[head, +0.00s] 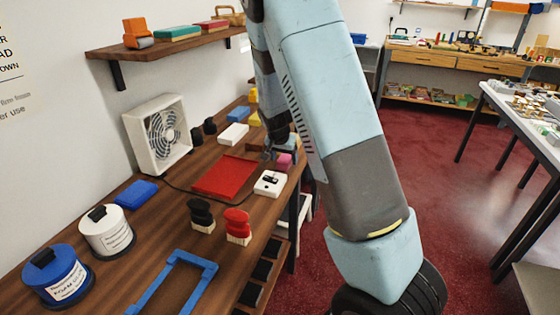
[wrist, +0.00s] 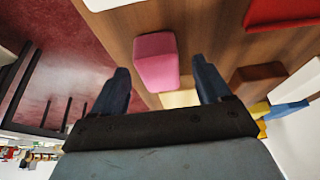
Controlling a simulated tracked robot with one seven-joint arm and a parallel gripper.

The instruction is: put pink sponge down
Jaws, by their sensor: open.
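The pink sponge (head: 284,161) is on the wooden counter close to its front edge, beside the red tray. In the wrist view the pink sponge (wrist: 157,60) appears as a rounded block on the wood. My gripper (wrist: 161,68) is open, its two dark blue fingers on either side of the sponge's near end with a visible gap on each side. In the head view my gripper (head: 269,154) is low over the counter just left of the sponge, partly hidden by my arm.
The red tray (head: 226,177) lies left of the sponge, and a white device (head: 270,183) is in front of it. A brown block (wrist: 258,80) and a pale wooden piece (wrist: 180,98) lie near my fingers. The counter's edge drops to red carpet (wrist: 75,45).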

